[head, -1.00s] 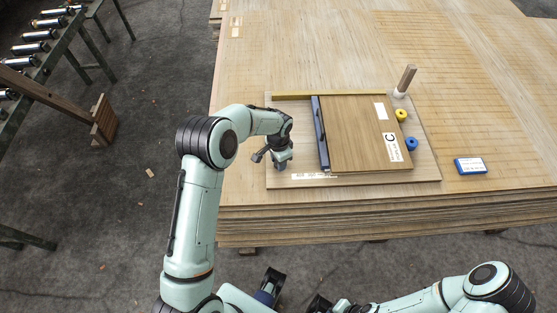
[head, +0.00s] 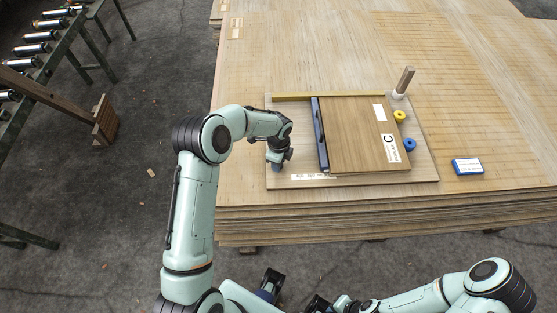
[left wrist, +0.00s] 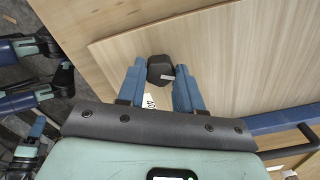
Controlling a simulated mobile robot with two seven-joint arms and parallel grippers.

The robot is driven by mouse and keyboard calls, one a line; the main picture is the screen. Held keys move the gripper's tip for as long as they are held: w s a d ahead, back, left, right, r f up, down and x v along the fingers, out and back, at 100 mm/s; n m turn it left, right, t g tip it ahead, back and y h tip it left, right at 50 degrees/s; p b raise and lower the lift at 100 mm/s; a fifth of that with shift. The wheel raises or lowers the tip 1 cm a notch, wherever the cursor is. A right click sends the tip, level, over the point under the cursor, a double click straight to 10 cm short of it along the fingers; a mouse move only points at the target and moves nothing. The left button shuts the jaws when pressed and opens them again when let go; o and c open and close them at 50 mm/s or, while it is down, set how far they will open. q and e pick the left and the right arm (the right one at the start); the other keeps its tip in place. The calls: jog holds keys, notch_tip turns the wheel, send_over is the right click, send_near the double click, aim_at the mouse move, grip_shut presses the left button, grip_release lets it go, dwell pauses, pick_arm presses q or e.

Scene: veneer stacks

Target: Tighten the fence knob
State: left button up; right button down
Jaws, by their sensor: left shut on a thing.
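The fence knob (left wrist: 160,69) is a small black faceted knob with a light mark, on the pale wooden board in the left wrist view. My left gripper (left wrist: 160,84) has its two blue fingers on either side of the knob and is shut on it. In the head view my left gripper (head: 277,163) is low over the left part of the board (head: 425,170) and hides the knob. The blue fence bar (head: 320,135) with a black handle lies to its right, along a brown panel (head: 360,130). My right gripper (head: 318,304) is at the bottom edge, partly cut off.
A yellow knob (head: 399,116), a blue knob (head: 409,145) and a wooden peg in a white holder (head: 398,95) stand right of the panel. A blue box (head: 467,167) lies farther right. The board rests on a veneer stack (head: 480,110), mostly clear around it.

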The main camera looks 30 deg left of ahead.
pick_arm(q)
jog(key=m+p, duration=0.1)
jog(key=m, duration=0.2)
jog(key=shift+r+m, duration=0.15)
jog(key=shift+m, duration=0.25)
jog(key=m+p, duration=0.1)
jog(key=m, duration=0.1)
jog(key=shift+m+p, duration=0.3)
jog(key=shift+m, duration=0.1)
jog(key=m+p, duration=0.1)
jog(key=m, duration=0.2)
jog(key=shift+w+p, duration=0.1)
jog(key=shift+p, duration=0.3)
jog(key=shift+m+p, duration=0.8)
jog(key=shift+m, duration=0.8)
pick_arm(e)
jog(key=w+r, duration=0.4)
jog(key=r, duration=0.3)
jog(key=shift+r, duration=0.2)
pick_arm(q)
jog(key=o, duration=1)
jog(key=shift+o, duration=0.2)
